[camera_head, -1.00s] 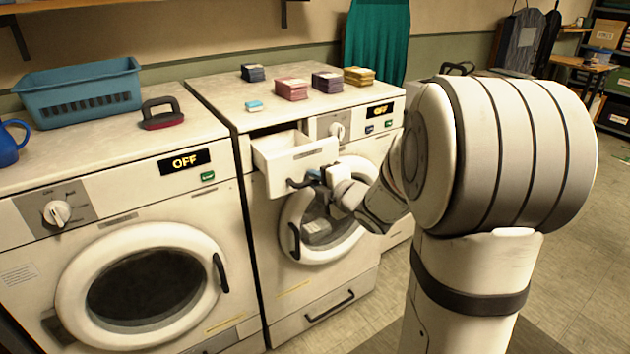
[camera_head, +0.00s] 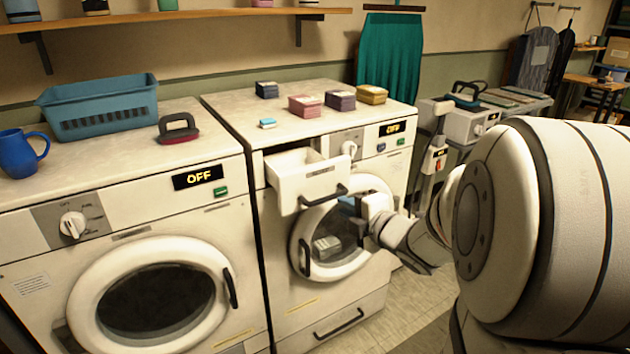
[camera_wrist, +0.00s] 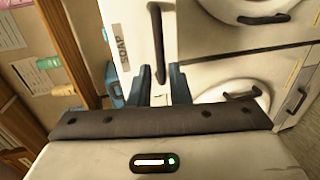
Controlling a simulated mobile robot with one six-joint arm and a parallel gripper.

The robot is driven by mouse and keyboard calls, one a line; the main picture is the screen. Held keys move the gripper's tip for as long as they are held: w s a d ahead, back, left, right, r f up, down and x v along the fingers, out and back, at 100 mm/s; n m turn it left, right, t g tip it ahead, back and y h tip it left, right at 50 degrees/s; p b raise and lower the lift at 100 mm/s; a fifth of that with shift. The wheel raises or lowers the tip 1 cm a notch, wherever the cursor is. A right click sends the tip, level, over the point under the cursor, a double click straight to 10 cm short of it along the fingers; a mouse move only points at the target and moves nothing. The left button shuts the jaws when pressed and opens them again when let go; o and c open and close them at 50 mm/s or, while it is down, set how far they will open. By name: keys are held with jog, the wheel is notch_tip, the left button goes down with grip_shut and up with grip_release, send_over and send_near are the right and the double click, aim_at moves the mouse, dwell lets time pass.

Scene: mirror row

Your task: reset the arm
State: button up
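My gripper (camera_wrist: 159,75) is open and empty, with its two blue fingers apart in the wrist view. In the head view it (camera_head: 350,207) is just right of the soap drawer's handle (camera_head: 322,198), near the round door of the right washer. The white soap drawer (camera_head: 303,178) is pulled out of that washer. In the wrist view its SOAP-marked front (camera_wrist: 122,45) and dark handle (camera_wrist: 157,40) lie ahead of my fingers, with the handle lined up with the gap between them. My fingertips are partly hard to see in the head view.
The right washer (camera_head: 275,325) and left washer (camera_head: 140,205) both read OFF. Small coloured boxes, including a yellow one (camera_head: 371,94), stand on the right washer. A blue basket (camera_head: 100,105), iron-like tool (camera_head: 178,128) and blue jug (camera_head: 18,152) stand on the left one. Some floor shows below right.

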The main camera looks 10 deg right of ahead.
jog(key=s+d+r+m+g+h+p, duration=0.2)
jog(key=s+r+m+g+h+p, duration=0.35)
jog(key=m, duration=0.75)
jog(key=s+a+m+g+p, duration=0.2)
jog(key=s+a+m+g, duration=0.1)
jog(key=s, duration=0.5)
jog(key=s+a+m+g+p, duration=0.3)
jog(key=s+a+m+g, duration=0.1)
jog(key=s, duration=0.4)
jog(key=shift+s+a+f+m+y+p, duration=0.2)
jog(key=shift+a+m+y+p, duration=0.2)
jog(key=shift+a+m, duration=0.45)
